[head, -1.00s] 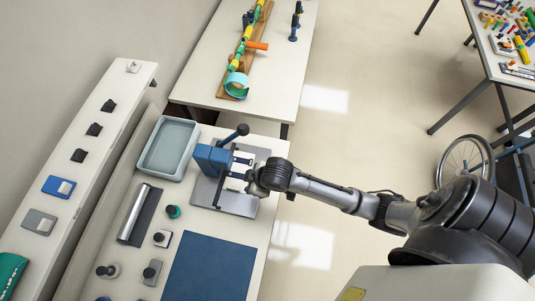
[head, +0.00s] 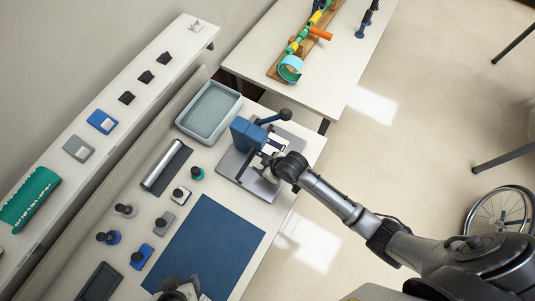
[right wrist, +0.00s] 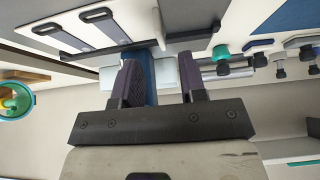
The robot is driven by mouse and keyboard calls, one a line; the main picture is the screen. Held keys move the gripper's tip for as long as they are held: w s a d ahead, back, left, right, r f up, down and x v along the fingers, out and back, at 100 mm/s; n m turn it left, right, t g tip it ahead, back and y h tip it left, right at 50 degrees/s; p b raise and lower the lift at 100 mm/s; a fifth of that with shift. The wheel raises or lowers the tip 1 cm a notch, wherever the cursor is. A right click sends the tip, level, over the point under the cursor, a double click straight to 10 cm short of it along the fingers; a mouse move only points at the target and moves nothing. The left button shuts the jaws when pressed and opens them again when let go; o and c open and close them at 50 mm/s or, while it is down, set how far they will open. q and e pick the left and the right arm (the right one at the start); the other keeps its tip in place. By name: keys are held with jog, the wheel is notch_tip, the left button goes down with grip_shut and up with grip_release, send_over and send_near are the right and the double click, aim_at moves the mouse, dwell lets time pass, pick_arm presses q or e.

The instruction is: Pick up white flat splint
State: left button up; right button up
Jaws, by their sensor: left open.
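I cannot pick out the white flat splint with certainty. A pale flat plate with dark-handled strips (right wrist: 85,27) shows in the right wrist view, beside the blue press. My left gripper (head: 180,290) is open at the bottom edge of the head view, by the lower left corner of the blue mat (head: 205,245); its lower part is cut off. My right gripper (right wrist: 160,85) has its two dark fingers apart, with a blue upright part showing in the gap. In the head view my right wrist is beside the blue press (head: 248,134), and its fingertips are hard to see.
A grey tray (head: 209,111) stands behind the press. A silver roll (head: 162,167) and several small knobbed blocks stand left of the mat. A raised shelf (head: 125,68) runs along the left. Another table (head: 335,80) stands farther back, with open floor to the right.

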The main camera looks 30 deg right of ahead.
jog(key=shift+x, duration=2.55)
jog(key=shift+a, duration=0.1)
jog(key=shift+c, duration=0.4)
grip_shut()
